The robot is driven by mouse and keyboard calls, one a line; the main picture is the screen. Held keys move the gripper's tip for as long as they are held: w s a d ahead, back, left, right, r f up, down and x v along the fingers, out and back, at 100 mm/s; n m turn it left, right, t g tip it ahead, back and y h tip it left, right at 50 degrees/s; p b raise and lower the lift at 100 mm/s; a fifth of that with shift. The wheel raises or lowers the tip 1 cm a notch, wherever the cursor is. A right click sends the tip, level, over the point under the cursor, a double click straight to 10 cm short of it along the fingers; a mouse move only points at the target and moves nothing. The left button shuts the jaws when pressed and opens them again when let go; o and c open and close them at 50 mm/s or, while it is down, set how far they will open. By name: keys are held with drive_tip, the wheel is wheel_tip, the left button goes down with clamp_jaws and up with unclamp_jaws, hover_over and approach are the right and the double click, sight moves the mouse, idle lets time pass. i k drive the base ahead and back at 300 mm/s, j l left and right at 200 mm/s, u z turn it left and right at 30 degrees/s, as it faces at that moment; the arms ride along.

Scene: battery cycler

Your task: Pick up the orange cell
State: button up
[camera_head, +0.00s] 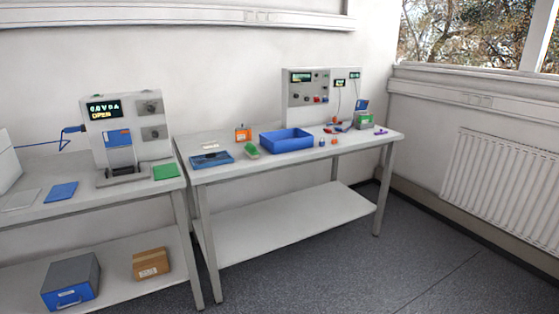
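An orange block (242,135) with a small dark part on top stands upright near the back of the right bench (215,170), left of a blue bin. It looks like the orange cell, but it is too small to make out in detail. My gripper is not in view.
The blue bin (286,140) stands mid-bench. A blue tray (212,160) and a green item (251,151) lie left of it. A green block (363,120) stands at the right, by a grey panel (308,92). A tester (128,125) stands on the left bench. The floor in front is clear.

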sight(243, 135)
drive_tip(key=i, duration=0.9)
drive_tip(key=i+l+u, duration=0.15)
drive_tip(key=i, duration=0.7)
drive_tip(key=i+l+u, duration=0.1)
drive_tip(key=i+u, duration=0.35)
drive_tip(key=i+l+u, duration=0.25)
drive_tip(key=u, duration=0.2)
drive_tip(key=i+l+u, duration=0.45)
